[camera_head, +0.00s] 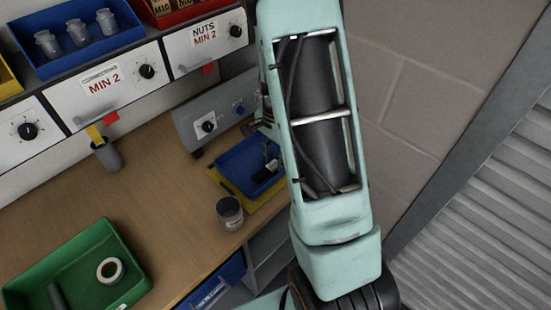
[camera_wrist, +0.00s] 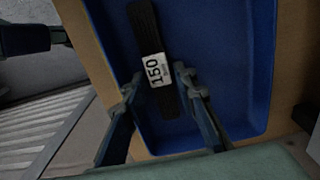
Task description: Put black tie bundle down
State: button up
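The black tie bundle (camera_wrist: 146,32), with a white label reading 150, lies lengthwise over the floor of a blue tray (camera_wrist: 236,60) in the wrist view. My gripper (camera_wrist: 158,76) has one finger on each side of the bundle, with small gaps showing, so it looks open around it. The near end of the bundle runs back between the fingers. In the head view the blue tray (camera_head: 231,164) is on the bench, and the dark bundle (camera_head: 265,174) shows small inside it. My gripper (camera_head: 272,154) is partly hidden by my arm there.
A yellow tray (camera_head: 238,201) edge shows under the blue tray. A grey jar (camera_head: 230,213) stands at the bench edge. A green tray (camera_head: 82,262) holds a white ring. A grey control box (camera_head: 207,118) stands behind. The middle of the bench (camera_head: 160,185) is clear.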

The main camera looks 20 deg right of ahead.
aim_at(275, 162)
notch_tip(275, 162, up, 12)
jog(key=shift+r, duration=0.2)
dwell(0.6)
